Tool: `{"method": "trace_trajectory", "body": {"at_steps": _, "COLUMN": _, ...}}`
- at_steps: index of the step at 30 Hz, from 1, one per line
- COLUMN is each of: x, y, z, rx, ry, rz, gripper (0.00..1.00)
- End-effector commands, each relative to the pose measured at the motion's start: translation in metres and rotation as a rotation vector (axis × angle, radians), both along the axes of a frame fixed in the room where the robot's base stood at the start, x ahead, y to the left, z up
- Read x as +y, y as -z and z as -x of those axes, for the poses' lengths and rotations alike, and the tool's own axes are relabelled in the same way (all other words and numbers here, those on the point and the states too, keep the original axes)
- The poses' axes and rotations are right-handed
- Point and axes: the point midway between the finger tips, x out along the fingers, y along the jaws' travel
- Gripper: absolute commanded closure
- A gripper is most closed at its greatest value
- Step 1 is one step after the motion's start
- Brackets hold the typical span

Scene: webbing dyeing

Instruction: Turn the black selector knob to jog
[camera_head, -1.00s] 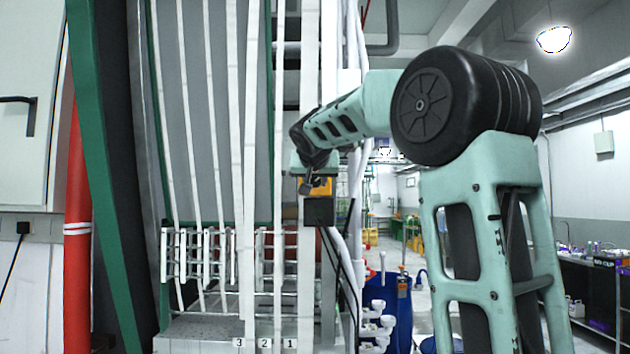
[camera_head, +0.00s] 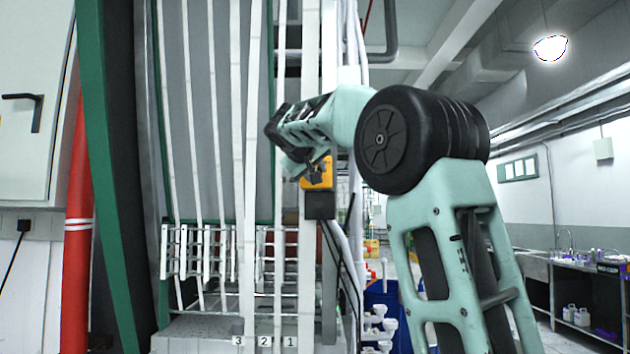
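A small yellow control box (camera_head: 326,182) is mounted on a post beside the webbing machine, above a black box (camera_head: 320,206). A dark shape on the yellow box's front, at its left, may be the black selector knob (camera_head: 317,172); its setting is too small to read. My arm reaches in from the right, and my gripper (camera_head: 300,172) is at its far end, just left of the yellow box. The fingers are small and dark there. I cannot tell whether they are open or shut, or whether they touch the knob.
White webbing strips (camera_head: 248,180) hang down the machine on the left, above numbered tags (camera_head: 264,341). A grey cabinet (camera_head: 32,120) and a red pipe (camera_head: 78,240) stand at the far left. A blue drum (camera_head: 385,300) with white fittings stands low behind my arm.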

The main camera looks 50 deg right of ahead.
Motion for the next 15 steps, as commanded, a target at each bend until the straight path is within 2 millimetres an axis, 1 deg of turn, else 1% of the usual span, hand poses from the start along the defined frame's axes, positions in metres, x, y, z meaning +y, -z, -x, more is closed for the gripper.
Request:
{"method": "trace_trajectory", "body": {"at_steps": 1, "x": 0.0014, "y": 0.0032, "z": -0.0013, "rx": 0.031, "ry": -0.003, "rz": 0.032, "gripper": 0.92}}
{"method": "trace_trajectory", "body": {"at_steps": 15, "x": 0.0026, "y": 0.005, "z": -0.0022, "rx": 0.368, "ry": -0.003, "rz": 0.32, "gripper": 0.92}}
